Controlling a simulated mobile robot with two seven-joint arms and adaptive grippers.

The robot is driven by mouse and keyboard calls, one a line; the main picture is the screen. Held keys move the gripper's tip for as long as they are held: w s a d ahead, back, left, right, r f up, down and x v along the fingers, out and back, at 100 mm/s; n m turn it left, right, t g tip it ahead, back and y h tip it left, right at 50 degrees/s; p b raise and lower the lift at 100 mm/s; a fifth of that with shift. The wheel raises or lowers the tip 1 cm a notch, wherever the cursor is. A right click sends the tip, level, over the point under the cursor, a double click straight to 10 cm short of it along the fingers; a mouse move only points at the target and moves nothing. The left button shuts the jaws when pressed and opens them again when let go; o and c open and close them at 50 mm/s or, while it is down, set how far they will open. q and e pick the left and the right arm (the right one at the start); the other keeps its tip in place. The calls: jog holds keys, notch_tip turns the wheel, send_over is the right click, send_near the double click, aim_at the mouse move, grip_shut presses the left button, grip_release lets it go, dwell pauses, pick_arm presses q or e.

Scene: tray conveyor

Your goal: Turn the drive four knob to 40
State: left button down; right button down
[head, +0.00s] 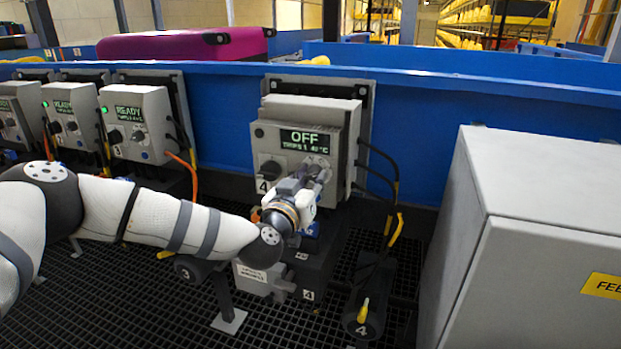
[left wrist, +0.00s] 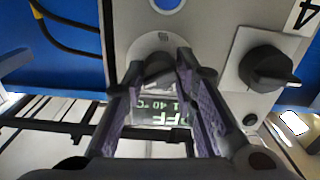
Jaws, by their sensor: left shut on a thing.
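The drive four box (head: 345,140) is a grey unit on the blue rail, with a screen (head: 304,140) reading OFF and a smaller line that includes 40 °C. My left gripper (head: 318,172) is at the lower right of its front panel. The knob's pointer and setting cannot be read. A black rotary switch (head: 270,170) sits beside the gripper, untouched; it also shows in the wrist view (left wrist: 266,70). My right gripper is not in view.
Other drive boxes (head: 140,125) reading READY with green lamps stand to the left. Black cables (head: 375,165) loop off the right side of drive four. A large grey cabinet (head: 540,180) stands at the right. A black grid floor lies below.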

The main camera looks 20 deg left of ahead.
pick_arm(q)
jog(key=n, duration=0.2)
jog(key=shift+n, duration=0.3)
jog(key=n, duration=0.2)
jog(key=shift+n, duration=0.4)
jog(key=n, duration=0.3)
jog(key=shift+f+n+b, duration=0.1)
jog(key=shift+n+b, duration=0.2)
jog(key=n, duration=0.3)
jog(key=shift+n+b, duration=0.3)
jog(key=shift+b, duration=0.1)
jog(key=n+b, duration=0.2)
jog(key=n, duration=0.4)
jog(key=shift+f, duration=0.1)
jog(key=n+b, duration=0.2)
jog(key=n, duration=0.2)
jog(key=shift+n+b, duration=0.3)
jog(key=shift+r+n+b, duration=0.2)
jog(key=shift+n+b, duration=0.55)
jog(key=shift+n, duration=0.55)
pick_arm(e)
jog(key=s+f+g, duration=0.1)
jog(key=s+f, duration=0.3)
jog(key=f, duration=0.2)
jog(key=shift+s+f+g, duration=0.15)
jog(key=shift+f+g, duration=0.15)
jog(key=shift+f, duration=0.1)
pick_arm(q)
jog(key=shift+d, duration=0.1)
